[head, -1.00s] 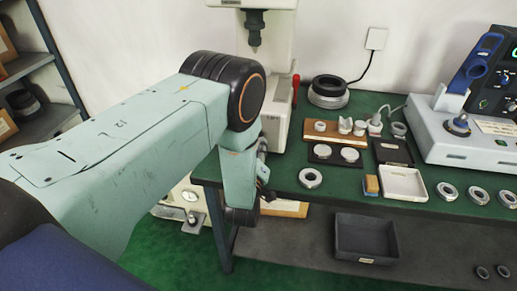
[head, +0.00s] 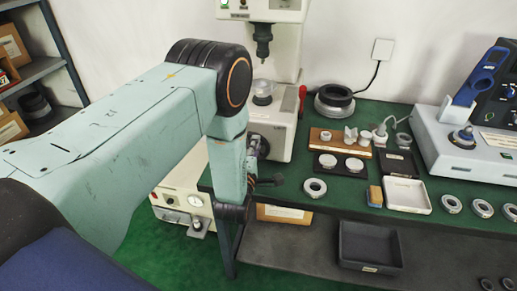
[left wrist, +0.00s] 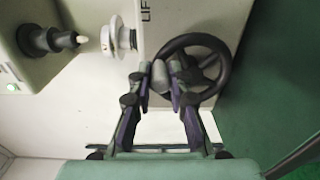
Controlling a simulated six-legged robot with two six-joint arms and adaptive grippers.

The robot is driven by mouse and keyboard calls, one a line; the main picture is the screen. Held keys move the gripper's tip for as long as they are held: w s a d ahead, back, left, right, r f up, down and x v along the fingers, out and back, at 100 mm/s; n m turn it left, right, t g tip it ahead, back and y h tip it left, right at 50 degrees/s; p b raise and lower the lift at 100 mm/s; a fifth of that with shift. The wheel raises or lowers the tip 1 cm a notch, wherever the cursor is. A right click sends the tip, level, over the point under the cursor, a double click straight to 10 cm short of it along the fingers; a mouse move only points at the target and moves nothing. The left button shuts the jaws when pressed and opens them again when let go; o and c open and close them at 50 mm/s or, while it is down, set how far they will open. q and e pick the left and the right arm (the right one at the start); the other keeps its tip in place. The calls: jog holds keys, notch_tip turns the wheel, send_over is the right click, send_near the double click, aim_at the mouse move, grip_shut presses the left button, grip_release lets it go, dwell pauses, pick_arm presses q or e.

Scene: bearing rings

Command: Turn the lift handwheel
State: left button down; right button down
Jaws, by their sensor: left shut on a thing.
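The lift handwheel (left wrist: 226,64) is a black spoked ring on the pale machine beside the letters "LIF", in the left wrist view. My left gripper (left wrist: 161,74) is at the wheel's left side, its two fingers closed around a grey knob-like piece (left wrist: 161,78) at the rim. The fingers cover part of the wheel. In the head view, my left arm hides most of the wheel and of the left gripper (head: 262,180), which is at the machine's lower front by the table's left end. My right gripper is not in view.
The pale press machine (head: 272,130) stands behind my arm. The green table (head: 330,205) holds bearing rings, trays and a blue-handled device (head: 480,80). A dark bin (head: 370,245) is on the shelf below. A shelf rack (head: 60,70) stands at left.

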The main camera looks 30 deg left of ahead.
pick_arm(q)
jog(key=shift+s+a+n, duration=0.15)
jog(key=shift+a+n, duration=0.15)
jog(key=shift+n, duration=0.4)
jog(key=shift+s+a+n, duration=0.1)
jog(key=shift+a+n, duration=0.15)
jog(key=shift+n, duration=0.45)
jog(key=c, duration=1.2)
grip_release()
jog(key=shift+r, duration=0.15)
jog(key=v, duration=1.2)
jog(key=shift+a, duration=0.1)
